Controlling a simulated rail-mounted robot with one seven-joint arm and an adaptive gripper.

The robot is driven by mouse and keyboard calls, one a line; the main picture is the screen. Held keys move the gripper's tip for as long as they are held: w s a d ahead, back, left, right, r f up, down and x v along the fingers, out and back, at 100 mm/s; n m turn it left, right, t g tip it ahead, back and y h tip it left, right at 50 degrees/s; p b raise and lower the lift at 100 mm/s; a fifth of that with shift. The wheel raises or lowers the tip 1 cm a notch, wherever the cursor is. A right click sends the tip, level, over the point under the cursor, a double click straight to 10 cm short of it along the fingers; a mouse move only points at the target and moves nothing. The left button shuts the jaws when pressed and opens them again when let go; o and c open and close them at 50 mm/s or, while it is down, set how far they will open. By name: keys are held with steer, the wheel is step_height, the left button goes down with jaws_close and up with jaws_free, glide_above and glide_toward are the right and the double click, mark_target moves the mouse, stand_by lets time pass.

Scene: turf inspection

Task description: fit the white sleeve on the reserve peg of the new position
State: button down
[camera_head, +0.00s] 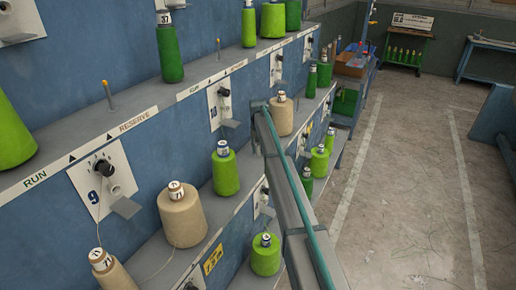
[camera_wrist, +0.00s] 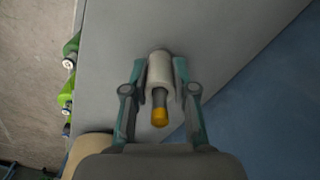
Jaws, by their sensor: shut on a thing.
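In the wrist view, my gripper (camera_wrist: 160,88) is shut on the white sleeve (camera_wrist: 160,68), with one finger on each side. A dark peg with a yellow tip (camera_wrist: 160,117) comes out of the near end of the sleeve, so the sleeve appears to be around the peg. The sleeve's far end is close to the grey shelf (camera_wrist: 110,50); whether it touches is unclear. In the head view, yellow-tipped pegs stand bare on the upper shelf, one near RESERVE (camera_head: 107,95) and one farther back (camera_head: 218,48). My fingers and the sleeve cannot be made out there.
A beige cone (camera_head: 183,215) stands by position 9 (camera_head: 98,195). Green cones (camera_head: 225,170) stand on the shelves, and a beige cone (camera_head: 282,115) stands farther back. In the wrist view, green cones (camera_wrist: 68,62) are at the left. The aisle floor (camera_head: 400,190) at right is clear.

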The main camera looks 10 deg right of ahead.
steer(key=c, duration=0.8)
jaws_free()
steer(key=shift+c, duration=0.2)
step_height(320, 180, up, 12)
